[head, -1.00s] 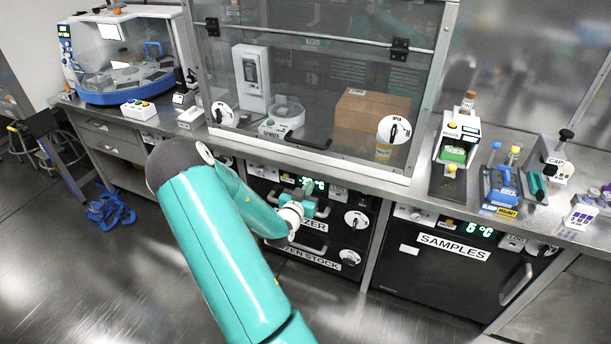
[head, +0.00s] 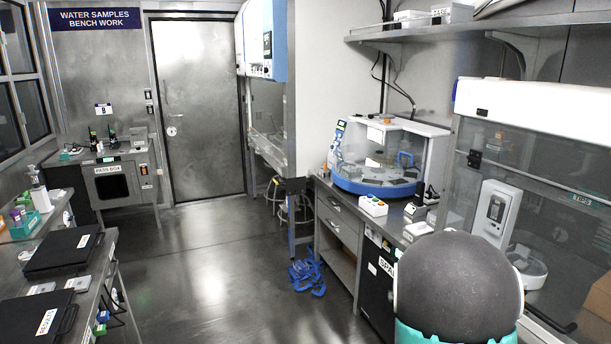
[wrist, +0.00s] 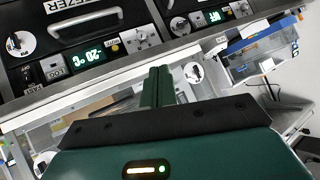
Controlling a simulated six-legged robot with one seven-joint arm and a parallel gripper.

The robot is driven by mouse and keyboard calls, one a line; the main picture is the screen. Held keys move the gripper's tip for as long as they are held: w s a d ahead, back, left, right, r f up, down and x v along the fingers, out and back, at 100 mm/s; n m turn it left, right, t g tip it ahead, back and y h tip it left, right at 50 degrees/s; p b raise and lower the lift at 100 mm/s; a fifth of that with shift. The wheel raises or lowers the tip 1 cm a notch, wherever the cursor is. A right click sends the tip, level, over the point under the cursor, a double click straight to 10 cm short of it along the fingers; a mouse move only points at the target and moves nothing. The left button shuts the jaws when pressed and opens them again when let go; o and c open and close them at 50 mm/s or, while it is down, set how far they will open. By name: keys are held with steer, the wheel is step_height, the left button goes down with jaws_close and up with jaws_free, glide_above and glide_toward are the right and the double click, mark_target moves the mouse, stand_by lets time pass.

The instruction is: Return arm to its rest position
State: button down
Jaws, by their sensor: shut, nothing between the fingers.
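My gripper (wrist: 160,74) shows in the wrist view, its two green fingers together and empty. It points toward the bench front, with the freezer front (wrist: 98,40) and its lit display beyond the fingers. The wrist view appears turned over, with the freezer at the top and the bench-top items below. In the head view only a grey rounded joint and a bit of teal of my arm show at the lower right. My gripper is out of that view. Whether the fingers touch anything cannot be told.
A glass-fronted hood (head: 545,170) stands at right, close behind my arm in the picture. A blue-and-white machine (head: 385,160) sits on the bench. Blue straps (head: 306,276) lie on the floor. A side bench (head: 75,275) stands at left. The middle floor is clear.

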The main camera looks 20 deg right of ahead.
steer(key=a+r+n+y, duration=0.2)
steer(key=a+r, duration=0.2)
steer(key=a, duration=0.4)
steer(key=s+a+r+n+t+y, duration=0.1)
steer(key=a+r+n+y, duration=0.25)
steer(key=a, duration=0.45)
steer(key=a+r+n+y, duration=0.2)
steer(key=a+r, duration=0.3)
steer(key=a, duration=0.3)
steer(key=s+a+r+n+g, duration=0.1)
steer(key=s+a+r+n, duration=0.2)
steer(key=s+a, duration=0.2)
steer(key=s+a+r+n+g+y, duration=0.1)
steer(key=s+a+r+n, duration=0.2)
steer(key=s+a, duration=0.3)
steer(key=s, duration=0.5)
steer(key=shift+s, duration=0.25)
